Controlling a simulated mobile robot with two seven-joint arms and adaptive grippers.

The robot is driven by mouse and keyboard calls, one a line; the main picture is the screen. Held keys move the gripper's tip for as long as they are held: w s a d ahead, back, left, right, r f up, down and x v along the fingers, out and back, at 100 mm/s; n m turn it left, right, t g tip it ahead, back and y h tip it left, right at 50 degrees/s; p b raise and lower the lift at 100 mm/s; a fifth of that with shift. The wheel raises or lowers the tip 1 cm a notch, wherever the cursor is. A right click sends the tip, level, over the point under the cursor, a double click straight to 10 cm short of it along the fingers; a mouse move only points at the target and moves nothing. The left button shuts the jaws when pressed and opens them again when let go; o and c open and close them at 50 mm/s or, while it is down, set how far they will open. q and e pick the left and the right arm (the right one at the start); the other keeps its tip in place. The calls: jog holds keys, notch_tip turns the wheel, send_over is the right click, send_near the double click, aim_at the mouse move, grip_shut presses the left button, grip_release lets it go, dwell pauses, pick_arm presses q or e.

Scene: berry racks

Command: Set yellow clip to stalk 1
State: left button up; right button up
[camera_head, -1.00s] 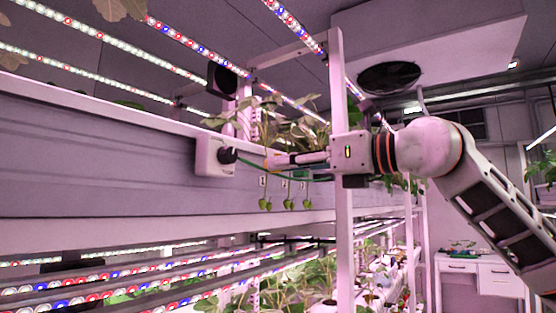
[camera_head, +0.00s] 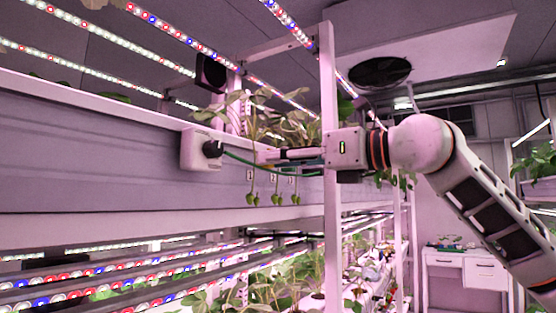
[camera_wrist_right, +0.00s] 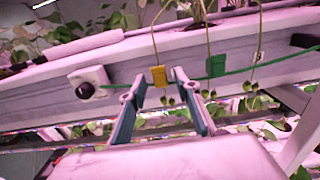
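In the right wrist view the yellow clip (camera_wrist_right: 158,76) sits by the leftmost hanging stalk (camera_wrist_right: 155,40), at the green wire along the rack wall. My right gripper (camera_wrist_right: 159,80) is open, its two fingertips on either side of the clip with visible gaps. Whether the clip is fastened round the stalk cannot be told. In the head view my right gripper (camera_head: 272,156) reaches in from the right, close to the wall and just above number tag 1 (camera_head: 250,175). Green berries (camera_head: 250,198) hang below that tag. My left gripper is not in view.
A green clip (camera_wrist_right: 216,66) sits by the middle stalk, right of the gripper. Tags 2 (camera_head: 273,176) and 3 (camera_head: 291,176) mark neighbouring stalks. A white box (camera_head: 201,150) with a black knob is left of the fingertips. A rack post (camera_head: 331,230) stands near the gripper.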

jog(key=v, duration=1.1)
jog(key=shift+s+d, duration=0.15)
jog(key=shift+d, duration=0.1)
